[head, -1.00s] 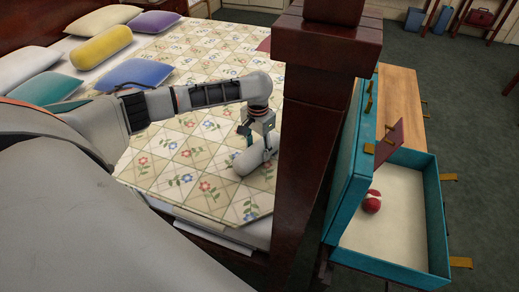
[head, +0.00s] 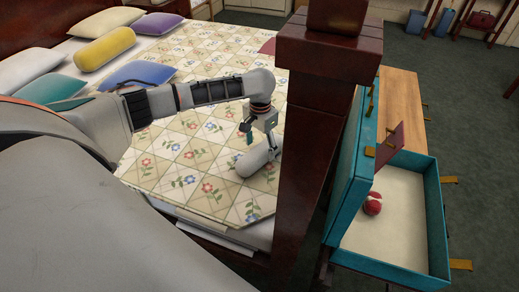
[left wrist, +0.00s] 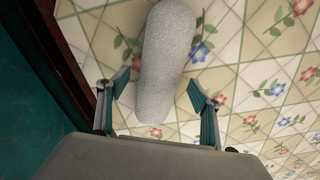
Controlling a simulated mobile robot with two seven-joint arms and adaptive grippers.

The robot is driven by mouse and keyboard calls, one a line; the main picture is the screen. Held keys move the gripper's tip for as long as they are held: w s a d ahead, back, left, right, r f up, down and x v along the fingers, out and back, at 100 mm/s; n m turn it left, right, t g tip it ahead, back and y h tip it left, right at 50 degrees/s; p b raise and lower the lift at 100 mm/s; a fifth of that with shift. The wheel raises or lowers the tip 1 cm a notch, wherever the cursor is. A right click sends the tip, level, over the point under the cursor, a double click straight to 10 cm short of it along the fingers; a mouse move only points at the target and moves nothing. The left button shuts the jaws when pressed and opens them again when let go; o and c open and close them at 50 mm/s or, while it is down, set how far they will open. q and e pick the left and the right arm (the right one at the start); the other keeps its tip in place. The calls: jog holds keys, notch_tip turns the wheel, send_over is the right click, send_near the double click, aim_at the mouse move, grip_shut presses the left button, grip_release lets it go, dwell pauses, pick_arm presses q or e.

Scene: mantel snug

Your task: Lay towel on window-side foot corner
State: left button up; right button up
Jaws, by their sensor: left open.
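A light grey rolled towel (head: 253,161) lies on the flowered quilt of the bed (head: 178,180), near the foot end beside the dark wooden bedpost. It also shows in the left wrist view (left wrist: 164,58), lying lengthwise between the fingers. My left gripper (head: 259,132) is directly above the towel in the head view. In the left wrist view my left gripper (left wrist: 160,100) is open, with one finger on each side of the towel's near end and gaps beside it. My right gripper is not in view.
The dark bedpost (head: 320,130) stands close to the right of my left gripper. Beyond it an open teal case (head: 430,215) holding a red ball (head: 372,206) rests by a wooden bench (head: 400,110). Pillows (head: 103,48) lie at the head end; the quilt's middle is clear.

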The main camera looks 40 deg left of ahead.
aim_at(260, 149)
pick_arm(q)
notch_tip(260, 149, up, 10)
jog(key=p, duration=0.3)
dwell(0.4)
